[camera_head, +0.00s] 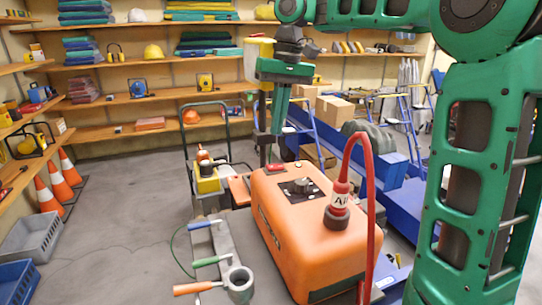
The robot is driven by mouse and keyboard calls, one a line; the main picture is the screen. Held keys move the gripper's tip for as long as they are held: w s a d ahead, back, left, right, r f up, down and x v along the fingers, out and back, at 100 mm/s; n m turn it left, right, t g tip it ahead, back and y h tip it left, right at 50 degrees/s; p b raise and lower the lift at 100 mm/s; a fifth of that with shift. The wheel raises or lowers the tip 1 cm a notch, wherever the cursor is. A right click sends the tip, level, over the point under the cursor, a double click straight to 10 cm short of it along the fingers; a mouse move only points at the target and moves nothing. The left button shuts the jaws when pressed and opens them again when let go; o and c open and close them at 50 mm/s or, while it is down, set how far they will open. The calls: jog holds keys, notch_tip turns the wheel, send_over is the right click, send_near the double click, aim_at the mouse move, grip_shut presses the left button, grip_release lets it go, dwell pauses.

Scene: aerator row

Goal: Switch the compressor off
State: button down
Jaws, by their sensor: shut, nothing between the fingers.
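The compressor, which I take to be the orange box (300,233), stands in the middle foreground. A black panel with a round dark knob (300,186) sits on its top. A small red part (274,167) shows at its far edge; I cannot tell whether it is a switch or its position. A red hose (360,150) with a white-labelled collar rises from a dark fitting on its top right. My green gripper (277,132) points down above the compressor's far edge, shut and empty.
A grey bracket with green and orange handles (225,265) stands left of the compressor. A yellow-and-black machine (208,182) and a cart frame are behind it. Blue benches (385,170) and boxes lie right. Traffic cones (60,182) and crates line the left; floor between is clear.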

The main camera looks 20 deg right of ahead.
aim_at(271, 167)
jog(key=shift+a+f, duration=0.2)
jog(key=shift+f, duration=1.25)
jog(key=shift+a+f, duration=0.2)
jog(key=shift+f, duration=1.3)
jog(key=shift+a+f, duration=0.2)
jog(key=shift+f, duration=1.25)
jog(key=shift+s+a+f, duration=0.1)
jog(key=shift+a+f, duration=0.05)
jog(key=shift+f, duration=0.15)
jog(key=shift+d, duration=0.95)
